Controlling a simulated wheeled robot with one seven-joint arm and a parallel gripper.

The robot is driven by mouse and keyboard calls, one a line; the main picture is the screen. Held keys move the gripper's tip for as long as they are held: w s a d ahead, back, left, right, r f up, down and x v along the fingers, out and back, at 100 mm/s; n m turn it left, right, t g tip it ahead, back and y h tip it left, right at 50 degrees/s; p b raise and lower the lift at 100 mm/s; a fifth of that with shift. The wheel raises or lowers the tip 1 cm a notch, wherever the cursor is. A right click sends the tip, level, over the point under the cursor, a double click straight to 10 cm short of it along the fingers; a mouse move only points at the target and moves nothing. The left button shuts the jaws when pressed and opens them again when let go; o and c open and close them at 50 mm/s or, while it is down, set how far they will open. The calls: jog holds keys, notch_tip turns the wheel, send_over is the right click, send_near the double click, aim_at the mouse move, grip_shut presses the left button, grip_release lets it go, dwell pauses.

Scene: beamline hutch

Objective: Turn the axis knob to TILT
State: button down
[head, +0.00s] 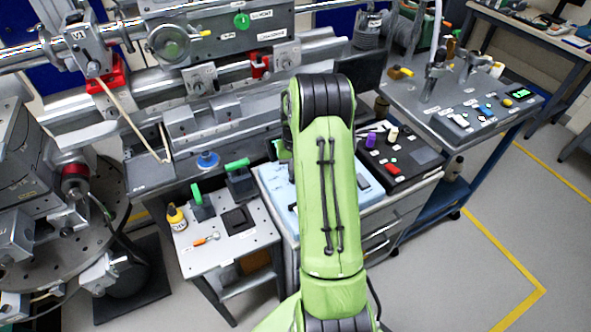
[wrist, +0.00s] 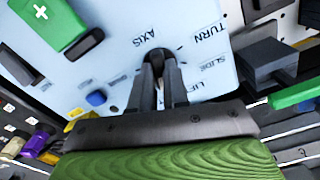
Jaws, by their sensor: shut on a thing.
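In the wrist view, my gripper (wrist: 160,62) reaches down onto a light blue panel (wrist: 115,55) with its two fingers close together around the dark axis knob (wrist: 160,51). The word AXIS is printed upside down beside the knob. TURN, SLIDE and a partly covered label that looks like LIFT stand on the right. A TILT label cannot be made out. The fingers hide most of the knob, so its pointing direction cannot be told. In the head view, my arm covers the gripper and the knob; part of the light blue panel (head: 275,184) shows beside the arm.
On the panel in the wrist view are a blue button (wrist: 96,98) and a small yellow part (wrist: 74,115). A green box with a white cross (wrist: 48,20) is at upper left. A green handle (wrist: 296,93) is at right. A black control box (head: 400,160) stands right of my arm.

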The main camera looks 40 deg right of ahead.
dwell(0.4)
jog(key=c, duration=1.1)
grip_release()
notch_tip(320, 180, up, 16)
jog(key=p, duration=0.3)
jog(key=shift+f, duration=0.1)
jog(key=shift+a, duration=0.1)
